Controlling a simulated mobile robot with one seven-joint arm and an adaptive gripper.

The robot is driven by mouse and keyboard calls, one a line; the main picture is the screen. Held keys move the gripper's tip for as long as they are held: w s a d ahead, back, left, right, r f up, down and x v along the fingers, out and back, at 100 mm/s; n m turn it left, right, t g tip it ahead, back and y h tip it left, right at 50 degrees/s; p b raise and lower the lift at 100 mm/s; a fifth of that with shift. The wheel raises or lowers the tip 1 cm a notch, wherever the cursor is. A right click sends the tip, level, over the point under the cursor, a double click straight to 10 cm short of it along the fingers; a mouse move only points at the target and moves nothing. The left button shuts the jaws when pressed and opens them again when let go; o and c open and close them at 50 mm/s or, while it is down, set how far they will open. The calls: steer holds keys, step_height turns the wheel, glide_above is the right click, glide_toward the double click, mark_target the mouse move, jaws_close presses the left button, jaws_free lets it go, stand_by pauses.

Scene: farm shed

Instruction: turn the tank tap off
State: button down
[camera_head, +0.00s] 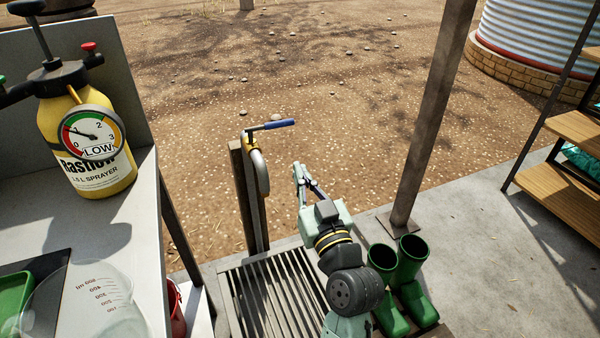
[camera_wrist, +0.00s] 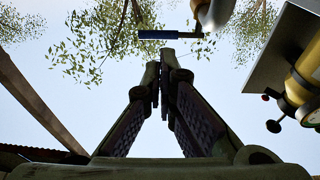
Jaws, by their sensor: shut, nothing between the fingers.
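The tank tap (camera_head: 256,165) is a grey curved pipe with a brass fitting, standing against a wooden post. Its blue lever (camera_head: 280,124) points to the right from the top, about level. In the wrist view the blue lever (camera_wrist: 158,34) lies across the picture just beyond my fingertips, with the pipe (camera_wrist: 214,12) to its right. My gripper (camera_head: 301,175) is shut and empty, below and slightly right of the lever in the head view. In the wrist view its fingertips (camera_wrist: 160,68) meet, and a gap shows between them and the lever.
A floor grate (camera_head: 265,295) lies below the tap. Green boots (camera_head: 410,270) and a metal post (camera_head: 430,120) stand to the right. At left, a bench (camera_head: 150,215) holds a yellow sprayer (camera_head: 95,150) and a clear jug (camera_head: 95,310). Open dirt lies beyond.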

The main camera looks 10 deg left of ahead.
mark_target(280, 125)
steer(key=p+x, duration=0.3)
steer(key=x, duration=0.8)
steer(key=shift+w+a+r+p, duration=0.15)
steer(key=shift+w+p, duration=0.15)
steer(key=shift+p, duration=0.05)
steer(key=shift+w+a, duration=0.25)
steer(key=shift+w, duration=0.2)
steer(key=shift+w+a+r+b, duration=0.2)
steer(key=shift+w+b, duration=0.1)
steer(key=shift+w, duration=0.25)
